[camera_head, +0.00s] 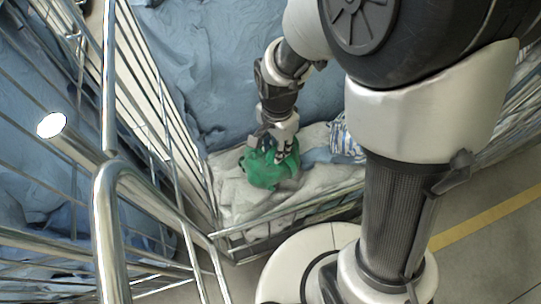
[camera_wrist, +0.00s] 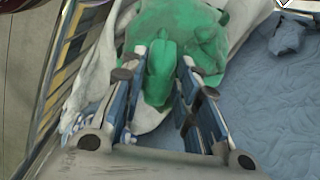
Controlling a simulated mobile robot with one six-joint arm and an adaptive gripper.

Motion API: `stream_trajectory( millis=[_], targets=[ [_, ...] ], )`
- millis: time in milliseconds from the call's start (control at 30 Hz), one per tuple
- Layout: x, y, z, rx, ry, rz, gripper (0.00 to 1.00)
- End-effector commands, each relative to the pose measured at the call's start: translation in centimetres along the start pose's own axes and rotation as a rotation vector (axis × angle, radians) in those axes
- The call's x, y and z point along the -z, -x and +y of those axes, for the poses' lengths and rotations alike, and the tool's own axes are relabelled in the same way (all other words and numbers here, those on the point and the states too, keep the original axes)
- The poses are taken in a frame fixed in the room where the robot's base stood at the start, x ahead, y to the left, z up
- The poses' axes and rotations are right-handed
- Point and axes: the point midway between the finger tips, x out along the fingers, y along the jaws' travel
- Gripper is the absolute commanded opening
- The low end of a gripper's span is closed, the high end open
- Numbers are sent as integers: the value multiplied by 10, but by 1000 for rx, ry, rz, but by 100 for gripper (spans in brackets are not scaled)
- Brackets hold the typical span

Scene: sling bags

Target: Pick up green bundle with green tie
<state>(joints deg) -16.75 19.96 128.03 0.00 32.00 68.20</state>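The green bundle (camera_head: 266,170) lies on white cloth inside a metal-railed cage in the head view. It fills the upper middle of the wrist view (camera_wrist: 190,32). Its green tie (camera_wrist: 160,74) sticks out toward my wrist camera. My gripper (camera_wrist: 161,65) is over the bundle with one finger on each side of the tie. The fingers are apart, with narrow gaps visible beside the tie, so they do not look clamped on it. In the head view my gripper (camera_head: 270,148) reaches down onto the bundle's top, and its fingertips are partly hidden.
White cloth bags (camera_head: 235,195) lie under and around the bundle. A blue-and-white striped bag (camera_head: 345,140) lies to its right. Blue crumpled sheeting (camera_head: 215,70) covers the area behind. Metal rails (camera_head: 170,110) stand close on the left, and a low rail (camera_head: 290,222) runs in front.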

Motion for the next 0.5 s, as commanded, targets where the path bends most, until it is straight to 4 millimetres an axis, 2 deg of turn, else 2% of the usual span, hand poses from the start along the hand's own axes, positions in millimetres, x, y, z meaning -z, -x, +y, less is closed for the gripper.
stream_trajectory(
  millis=[33, 367, 500],
  targets=[
    [0, 0, 0, 0, 0, 0, 23],
    [0, 0, 0, 0, -1, 0, 1],
    [0, 0, 0, 0, -1, 0, 0]
  ],
)
